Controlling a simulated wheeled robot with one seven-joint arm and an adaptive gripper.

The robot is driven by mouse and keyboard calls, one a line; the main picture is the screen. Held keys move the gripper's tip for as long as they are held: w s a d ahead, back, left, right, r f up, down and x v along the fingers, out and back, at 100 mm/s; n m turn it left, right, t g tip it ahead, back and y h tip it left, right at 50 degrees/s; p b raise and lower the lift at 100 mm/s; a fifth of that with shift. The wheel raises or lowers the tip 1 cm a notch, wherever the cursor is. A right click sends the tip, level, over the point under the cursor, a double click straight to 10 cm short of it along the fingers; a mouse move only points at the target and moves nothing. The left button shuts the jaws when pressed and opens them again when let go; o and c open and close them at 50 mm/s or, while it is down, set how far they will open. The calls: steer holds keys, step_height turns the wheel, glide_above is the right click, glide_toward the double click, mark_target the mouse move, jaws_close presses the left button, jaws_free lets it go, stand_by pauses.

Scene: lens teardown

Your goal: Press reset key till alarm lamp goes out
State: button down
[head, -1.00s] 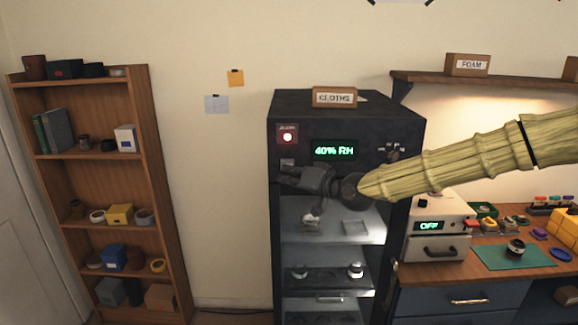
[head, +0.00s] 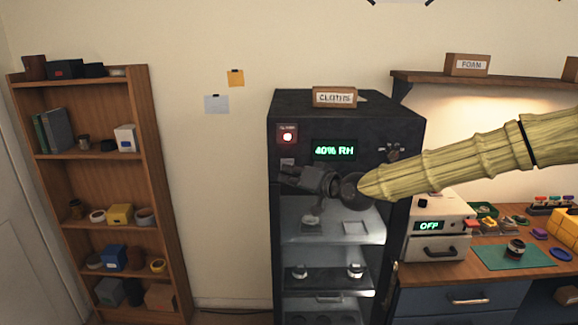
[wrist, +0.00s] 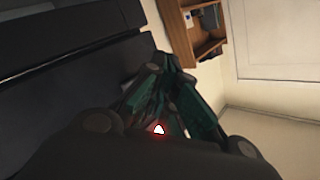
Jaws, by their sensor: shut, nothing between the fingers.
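The alarm lamp (head: 288,137) glows white-red on a red plate at the upper left of the dark cabinet's front. A small grey plate, which looks like the reset key (head: 287,162), sits just below it. My gripper (head: 286,176) is shut and empty, pointing left just below that plate. I cannot tell whether its tips touch the cabinet or the key. In the wrist view my gripper (wrist: 160,62) has its fingers together, and a small red-white light shows low between the finger links. The key is not clear there.
The dark cabinet (head: 400,135) has a "40% RH" display (head: 334,150), a knob at right and lit shelves holding lens parts. A "CLOTHS" box (head: 335,97) sits on top. A bench with an "OFF" unit (head: 437,247) stands at right, a bookshelf (head: 150,180) at left.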

steer(key=shift+w+b, duration=0.35)
steer(key=shift+w, duration=0.45)
stand_by(1.0)
steer(key=shift+s, duration=0.9)
steer(key=shift+s+b, duration=0.6)
steer(key=shift+s, duration=1.9)
steer(key=shift+f, duration=0.15)
